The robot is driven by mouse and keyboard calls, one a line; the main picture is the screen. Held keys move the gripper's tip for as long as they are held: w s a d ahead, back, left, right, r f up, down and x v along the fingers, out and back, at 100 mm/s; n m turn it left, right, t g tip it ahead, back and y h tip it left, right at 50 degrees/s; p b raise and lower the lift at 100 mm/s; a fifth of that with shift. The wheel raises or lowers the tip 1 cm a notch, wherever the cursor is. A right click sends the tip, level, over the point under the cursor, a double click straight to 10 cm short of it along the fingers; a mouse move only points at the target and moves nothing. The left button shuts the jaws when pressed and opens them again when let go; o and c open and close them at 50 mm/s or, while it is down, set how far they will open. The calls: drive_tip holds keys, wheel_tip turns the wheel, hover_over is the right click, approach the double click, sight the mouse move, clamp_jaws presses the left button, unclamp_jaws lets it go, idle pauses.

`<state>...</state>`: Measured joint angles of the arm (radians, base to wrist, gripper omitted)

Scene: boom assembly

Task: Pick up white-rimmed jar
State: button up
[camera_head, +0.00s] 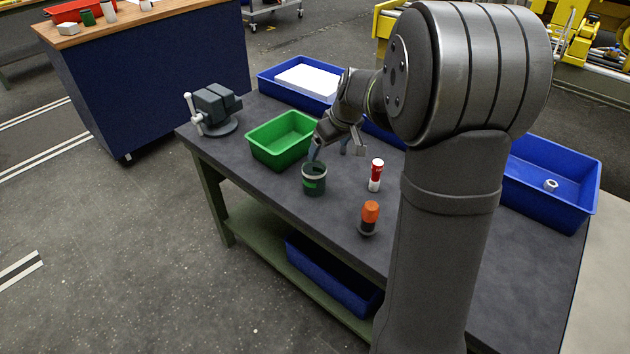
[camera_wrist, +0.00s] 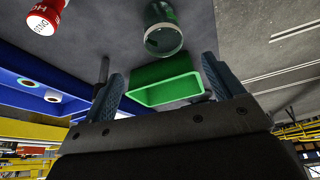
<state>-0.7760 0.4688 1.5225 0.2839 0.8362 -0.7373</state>
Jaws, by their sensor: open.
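The white-rimmed jar (camera_head: 314,181) is dark green with a lighter green patch and stands upright on the grey workbench (camera_head: 270,187), just in front of the green bin. It also shows in the wrist view (camera_wrist: 163,32), top centre, with its pale rim visible. My gripper (camera_head: 336,150) is open, with its fingers just behind and above the jar in the head view. In the wrist view my gripper (camera_wrist: 160,72) has its two blue-grey fingers apart, nothing between them touching, and the jar lies beyond the fingertips.
A green bin (camera_head: 263,149) stands close behind the jar. A red-and-white can (camera_head: 375,175) and an orange-topped dark bottle (camera_head: 369,216) stand to the right. A vise (camera_head: 214,107) sits at the left corner. Blue bins (camera_head: 545,203) line the far and right sides.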

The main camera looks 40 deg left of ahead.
sight(313, 176)
drive_tip(key=x, duration=1.1)
drive_tip(key=shift+a+f, duration=0.15)
drive_tip(key=shift+f, duration=0.1)
drive_tip(key=shift+a+x, duration=0.2)
drive_tip(key=shift+x, duration=2.55)
drive_tip(key=shift+s+r, duration=0.1)
drive_tip(key=c, duration=1.1)
drive_tip(key=shift+c, duration=0.2)
